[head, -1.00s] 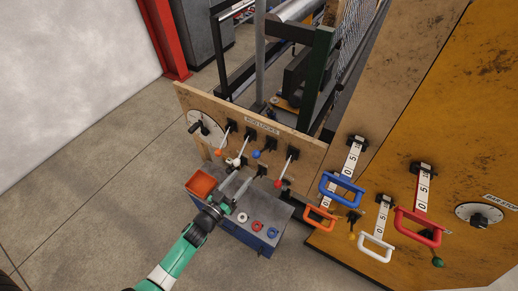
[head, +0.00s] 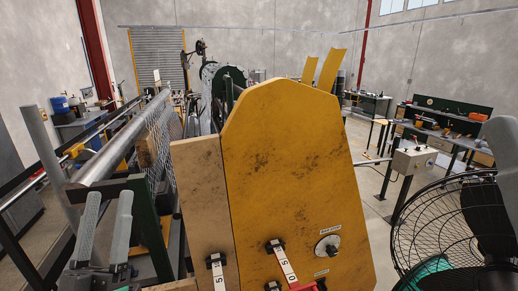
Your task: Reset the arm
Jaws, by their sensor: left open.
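My left gripper (head: 107,205) stands upright at the lower left of the head view. Its two grey fingers point up and are spread apart, with nothing between them. It appears in front of the machine's dark green frame and grey roller (head: 115,155). The rest of my left arm is out of the picture.
A worn yellow panel (head: 285,170) and a wooden panel (head: 197,195) fill the middle, with numbered lever scales (head: 283,262) and a round knob (head: 328,245) low down. A black caged fan (head: 450,225) stands close at right. Workbenches (head: 450,140) line the back right.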

